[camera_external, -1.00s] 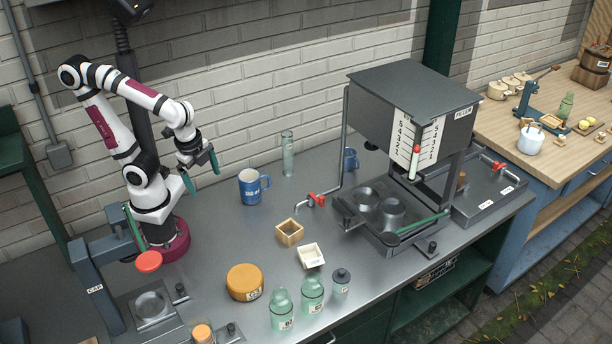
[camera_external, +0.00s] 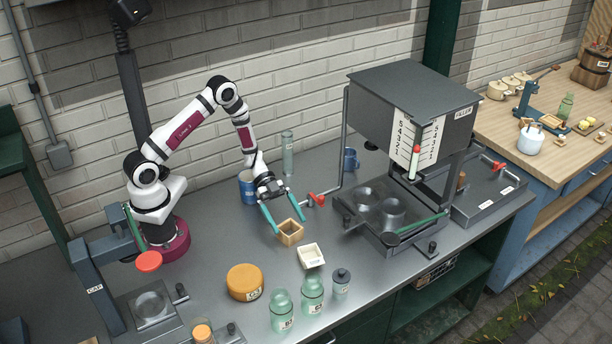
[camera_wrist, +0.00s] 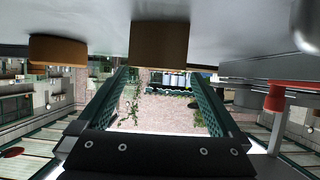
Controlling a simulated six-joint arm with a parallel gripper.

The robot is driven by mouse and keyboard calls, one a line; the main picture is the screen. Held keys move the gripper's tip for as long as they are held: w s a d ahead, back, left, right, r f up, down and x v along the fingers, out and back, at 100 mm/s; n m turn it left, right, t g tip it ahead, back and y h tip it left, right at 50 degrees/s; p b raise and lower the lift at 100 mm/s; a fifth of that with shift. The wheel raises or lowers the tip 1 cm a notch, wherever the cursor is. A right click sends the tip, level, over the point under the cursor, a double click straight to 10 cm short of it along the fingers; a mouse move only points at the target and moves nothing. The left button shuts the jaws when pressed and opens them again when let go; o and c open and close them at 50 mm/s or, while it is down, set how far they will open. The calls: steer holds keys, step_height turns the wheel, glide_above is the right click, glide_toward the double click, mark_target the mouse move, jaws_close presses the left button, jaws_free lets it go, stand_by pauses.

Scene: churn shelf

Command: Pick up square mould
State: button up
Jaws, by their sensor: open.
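The square mould, a small open wooden box (camera_external: 290,238), stands on the grey metal bench. It also shows as a brown block (camera_wrist: 160,45) at the top middle of the wrist view, which looks upside down. My gripper (camera_external: 289,226) is open, with its two teal fingers spread on either side of the mould in the external view. In the wrist view the fingers (camera_wrist: 160,80) point toward the mould, which lies in line with the gap between them. I cannot tell whether either finger touches it. Nothing is held.
A white square dish (camera_external: 311,262) stands just in front of the mould. An orange round block (camera_external: 245,282) and green jars (camera_external: 312,295) stand nearer the front edge. A blue mug (camera_external: 247,190) is behind my gripper. A red tap (camera_external: 317,198) sticks out close on the right.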

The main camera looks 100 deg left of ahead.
mark_target(294, 236)
steer(key=x, duration=0.2)
steer(key=f+x, duration=0.1)
steer(key=x, duration=0.2)
steer(key=shift+f, duration=0.1)
steer(key=c, duration=1.3)
